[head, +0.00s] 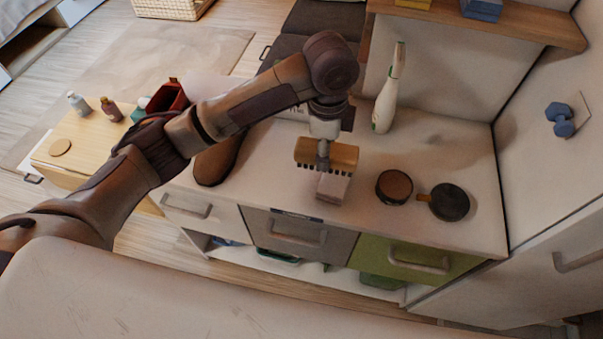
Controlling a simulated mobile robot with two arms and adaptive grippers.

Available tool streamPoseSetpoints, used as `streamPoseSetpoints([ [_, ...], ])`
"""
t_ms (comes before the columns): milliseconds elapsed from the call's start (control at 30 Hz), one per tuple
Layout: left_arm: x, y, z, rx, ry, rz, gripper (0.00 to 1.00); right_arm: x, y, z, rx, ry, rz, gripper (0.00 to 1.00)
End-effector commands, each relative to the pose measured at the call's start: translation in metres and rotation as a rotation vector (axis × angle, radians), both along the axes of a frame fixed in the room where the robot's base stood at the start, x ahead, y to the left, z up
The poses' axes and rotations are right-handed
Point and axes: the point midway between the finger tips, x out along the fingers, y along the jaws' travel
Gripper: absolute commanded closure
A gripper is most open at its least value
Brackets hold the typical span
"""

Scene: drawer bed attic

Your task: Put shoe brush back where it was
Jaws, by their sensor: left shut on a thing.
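My left gripper (323,158) reaches over the white cabinet top and is shut on the shoe brush (345,154), a light wooden block with dark bristles pointing down. The gripper hides the middle of the brush. A small pale pink block (332,188) shows just below the bristles; I cannot tell whether they touch. A brown shoe (217,162) lies to the left on the cabinet top (285,170), partly behind my arm. My right gripper is not in view.
A white bottle (388,95) stands behind. A wooden shelf (480,22) overhangs the back. Small bottles (78,103) stand on a wooden surface at left. The cabinet top's right end is clear.

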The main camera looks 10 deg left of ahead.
Motion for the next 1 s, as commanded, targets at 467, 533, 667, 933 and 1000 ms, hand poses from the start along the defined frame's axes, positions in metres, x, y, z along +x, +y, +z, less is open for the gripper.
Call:
streamPoseSetpoints([
  [467, 0.026, 0.090, -0.053, 0.008, 0.005, -0.006, 0.74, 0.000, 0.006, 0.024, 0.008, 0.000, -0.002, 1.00],
  [533, 0.029, 0.100, -0.060, 0.007, 0.005, -0.008, 0.74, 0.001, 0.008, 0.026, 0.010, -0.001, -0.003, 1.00],
  [667, 0.033, 0.109, -0.067, 0.006, 0.003, -0.010, 0.74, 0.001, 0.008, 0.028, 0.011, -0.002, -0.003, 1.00],
  [933, 0.032, 0.110, -0.099, 0.006, 0.005, -0.010, 0.74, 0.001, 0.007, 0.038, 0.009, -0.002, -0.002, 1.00],
  [1000, 0.033, 0.110, -0.106, 0.005, 0.004, -0.009, 0.74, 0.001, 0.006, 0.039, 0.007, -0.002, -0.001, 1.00],
])
